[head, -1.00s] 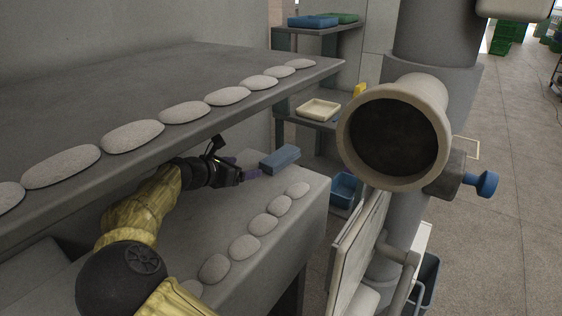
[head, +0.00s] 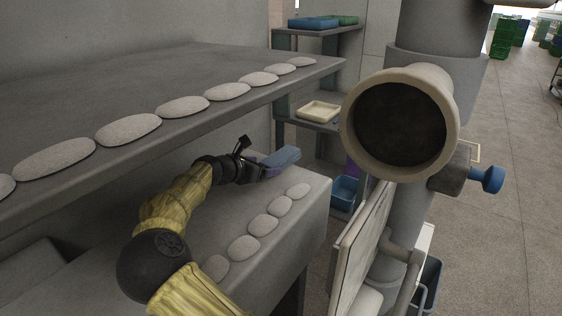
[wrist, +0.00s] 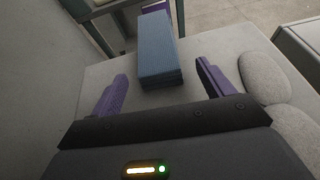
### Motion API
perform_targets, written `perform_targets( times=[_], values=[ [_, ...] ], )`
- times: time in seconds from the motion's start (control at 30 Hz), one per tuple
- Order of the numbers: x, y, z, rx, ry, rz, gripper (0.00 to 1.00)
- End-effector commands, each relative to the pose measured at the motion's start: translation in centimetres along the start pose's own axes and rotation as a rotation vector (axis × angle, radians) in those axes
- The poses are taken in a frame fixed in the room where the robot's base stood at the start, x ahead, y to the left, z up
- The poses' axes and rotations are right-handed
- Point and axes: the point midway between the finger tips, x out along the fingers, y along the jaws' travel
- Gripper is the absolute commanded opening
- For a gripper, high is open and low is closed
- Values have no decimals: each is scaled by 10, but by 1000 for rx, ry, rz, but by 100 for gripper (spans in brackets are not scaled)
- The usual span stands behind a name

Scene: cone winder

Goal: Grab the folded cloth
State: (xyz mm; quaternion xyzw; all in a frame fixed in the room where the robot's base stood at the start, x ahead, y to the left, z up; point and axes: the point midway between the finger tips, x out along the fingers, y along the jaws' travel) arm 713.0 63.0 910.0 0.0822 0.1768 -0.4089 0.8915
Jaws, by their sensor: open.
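The folded cloth (head: 282,157) is a blue, layered block lying on the lower grey shelf near its far end. In the wrist view the cloth (wrist: 158,50) lies ahead, its near end just reaching between the tips of my gripper (wrist: 160,75). The two purple fingers are apart, one on each side of the cloth, with a gap on both sides. In the head view my gripper (head: 268,168) is close against the near end of the cloth, and its fingers partly merge with it.
Pale flat stones (head: 263,225) line the lower shelf's right edge. The upper shelf (head: 130,75) overhangs my arm, with more stones along its edge. A large cream tube (head: 440,95) stands at right. A rack with a cream tray (head: 318,111) and a blue bin (head: 344,190) is beyond.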

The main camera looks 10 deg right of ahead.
Motion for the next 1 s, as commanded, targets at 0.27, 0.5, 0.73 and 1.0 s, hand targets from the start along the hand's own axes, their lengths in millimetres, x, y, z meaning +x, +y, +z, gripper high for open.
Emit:
perform_targets(
  times=[0.27,0.5,0.73,1.0],
  values=[
    [35,0,-2,0,-1,0,80],
    [35,0,-2,0,0,1,80],
    [34,0,-2,-1,0,2,80],
    [34,1,-3,-1,0,3,41]
  ],
)
